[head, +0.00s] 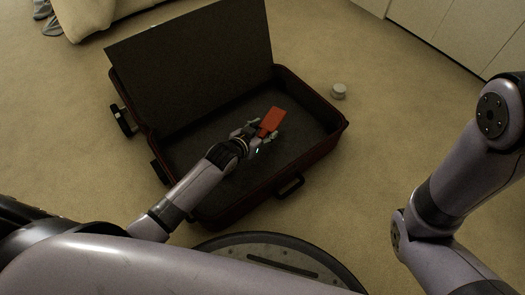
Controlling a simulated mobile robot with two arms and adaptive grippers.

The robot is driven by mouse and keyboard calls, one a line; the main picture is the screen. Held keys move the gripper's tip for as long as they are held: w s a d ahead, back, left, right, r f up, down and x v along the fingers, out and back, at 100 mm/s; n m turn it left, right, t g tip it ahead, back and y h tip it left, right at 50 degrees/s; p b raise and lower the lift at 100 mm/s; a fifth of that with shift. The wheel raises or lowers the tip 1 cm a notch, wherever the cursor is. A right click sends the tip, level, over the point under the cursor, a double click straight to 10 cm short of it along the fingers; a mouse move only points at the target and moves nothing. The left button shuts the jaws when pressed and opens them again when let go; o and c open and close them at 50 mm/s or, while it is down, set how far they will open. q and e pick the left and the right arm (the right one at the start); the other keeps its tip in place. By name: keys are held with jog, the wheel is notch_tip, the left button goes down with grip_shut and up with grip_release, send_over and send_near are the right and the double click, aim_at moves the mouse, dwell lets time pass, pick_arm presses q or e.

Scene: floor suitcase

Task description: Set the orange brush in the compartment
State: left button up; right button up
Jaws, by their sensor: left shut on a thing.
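An orange brush (271,122), which looks like a flat red-orange block, is held in my left gripper (264,135). The gripper is shut on it, and the brush points up and to the right from the fingers. Gripper and brush show over the open main compartment of a dark red suitcase (316,153) on the floor. I cannot tell whether the brush touches the compartment floor (205,148). My right arm comes in at the right, but its gripper is out of view.
A dark grey divider panel (195,65) stands raised at the back of the suitcase. A small white round container (338,91) sits on the carpet to its right. White cabinets (455,30) line the top right, and a beige cushioned item (85,15) is at the top left.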

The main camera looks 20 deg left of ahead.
aim_at(263, 151)
pick_arm(q)
notch_tip(263, 151, down, 4)
jog(key=shift+r+b, duration=0.15)
jog(key=shift+b, duration=0.7)
notch_tip(263, 151, down, 5)
jog(key=b, duration=0.3)
jog(key=shift+r+b, duration=0.1)
jog(key=shift+b, duration=0.25)
jog(key=shift+r, duration=0.15)
jog(key=shift+f, duration=0.25)
jog(key=o, duration=1.2)
jog(key=shift+o, duration=0.2)
